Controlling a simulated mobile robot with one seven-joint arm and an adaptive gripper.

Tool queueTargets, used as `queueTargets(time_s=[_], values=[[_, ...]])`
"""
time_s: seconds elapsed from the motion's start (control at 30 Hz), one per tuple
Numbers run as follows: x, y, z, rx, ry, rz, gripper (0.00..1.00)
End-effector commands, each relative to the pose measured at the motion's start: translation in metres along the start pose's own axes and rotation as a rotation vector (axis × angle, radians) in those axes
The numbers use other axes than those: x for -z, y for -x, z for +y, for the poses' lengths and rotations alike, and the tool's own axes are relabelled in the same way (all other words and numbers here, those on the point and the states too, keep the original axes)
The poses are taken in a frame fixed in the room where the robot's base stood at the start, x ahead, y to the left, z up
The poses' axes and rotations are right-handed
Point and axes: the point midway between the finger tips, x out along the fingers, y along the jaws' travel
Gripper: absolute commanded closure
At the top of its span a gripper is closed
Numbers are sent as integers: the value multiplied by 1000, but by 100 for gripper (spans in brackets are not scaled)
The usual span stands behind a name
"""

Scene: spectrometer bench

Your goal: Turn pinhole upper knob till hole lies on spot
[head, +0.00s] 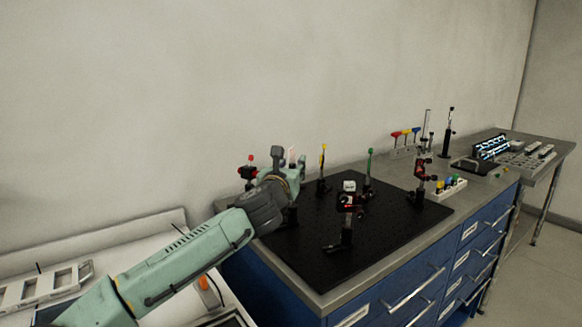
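My gripper (291,160) is at the back left of the black breadboard (318,258), above its surface. Its fingers are small and partly overlapped, so I cannot tell whether they are open or touch anything. A mount with a red top (249,160) stands just left of my gripper, partly behind my arm. A dark mount with a pale top and red parts (347,200) stands nearer the front. Another dark mount with red parts (421,172) stands at the right. I cannot tell which mount is the pinhole. Its upper knob, hole and light spot cannot be made out.
A yellow-topped post (322,168) and a green-topped post (369,166) stand behind the front mount. Coloured-handled tools (405,134) and a holder with coloured pieces (448,187) are at the right. A lit device (491,148) is farther right. The front-right breadboard is clear.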

Motion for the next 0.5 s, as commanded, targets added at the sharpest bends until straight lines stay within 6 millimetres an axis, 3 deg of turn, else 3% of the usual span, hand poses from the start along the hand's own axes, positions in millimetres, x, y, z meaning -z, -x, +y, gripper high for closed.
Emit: queueTargets(time_s=[0.3, 0.5], values=[[0, 2, 0, 0, 0, 0, 66], [0, 30, 1, 0, -2, -1, 66]])
